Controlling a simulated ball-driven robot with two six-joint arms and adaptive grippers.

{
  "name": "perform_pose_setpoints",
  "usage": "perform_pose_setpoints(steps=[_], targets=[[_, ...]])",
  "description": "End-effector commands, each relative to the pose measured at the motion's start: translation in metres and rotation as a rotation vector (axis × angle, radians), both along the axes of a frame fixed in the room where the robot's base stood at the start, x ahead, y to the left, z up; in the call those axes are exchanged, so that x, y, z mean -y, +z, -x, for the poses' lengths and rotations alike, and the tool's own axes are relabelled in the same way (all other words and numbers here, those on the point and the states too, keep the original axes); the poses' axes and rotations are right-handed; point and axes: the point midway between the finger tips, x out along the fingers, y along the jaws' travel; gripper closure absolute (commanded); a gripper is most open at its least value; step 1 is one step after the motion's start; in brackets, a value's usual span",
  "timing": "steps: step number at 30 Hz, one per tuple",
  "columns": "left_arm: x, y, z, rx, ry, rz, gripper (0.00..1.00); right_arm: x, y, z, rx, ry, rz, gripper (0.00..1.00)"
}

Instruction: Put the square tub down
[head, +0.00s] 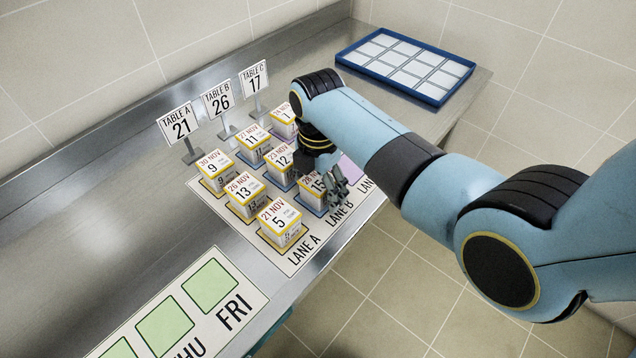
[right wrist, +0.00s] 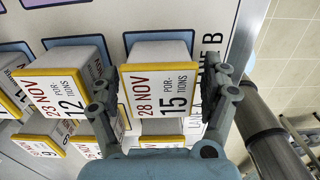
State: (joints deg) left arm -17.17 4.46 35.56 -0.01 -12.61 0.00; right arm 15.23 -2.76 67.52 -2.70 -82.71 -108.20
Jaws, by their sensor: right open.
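The square tub (head: 314,185) with a white body and a yellow-edged label reading 28 NOV, 15 portions, stands upright at the front of Lane B. In the right wrist view the same tub (right wrist: 158,95) sits between the fingers, over a blue-outlined square on the mat. My right gripper (head: 336,188) is open around it, with one finger on each side; in the right wrist view the gripper (right wrist: 160,100) shows slim gaps beside the tub. In the head view the gripper and forearm hide part of it. My left gripper is not in view.
Close left stands the 12-portion tub (head: 281,165), with the 5-portion tub (head: 280,225) in front in Lane A. Several more tubs stand behind. Table signs (head: 218,100) line the back. A blue-rimmed tray (head: 405,66) lies far right.

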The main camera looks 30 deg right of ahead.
Motion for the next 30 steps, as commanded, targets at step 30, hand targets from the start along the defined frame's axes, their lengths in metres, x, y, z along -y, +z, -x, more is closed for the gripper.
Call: perform_pose_setpoints(steps=[30], targets=[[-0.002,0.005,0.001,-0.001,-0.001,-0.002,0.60,0.000,0.123,0.000,0.000,0.000,0.000,0.19]])
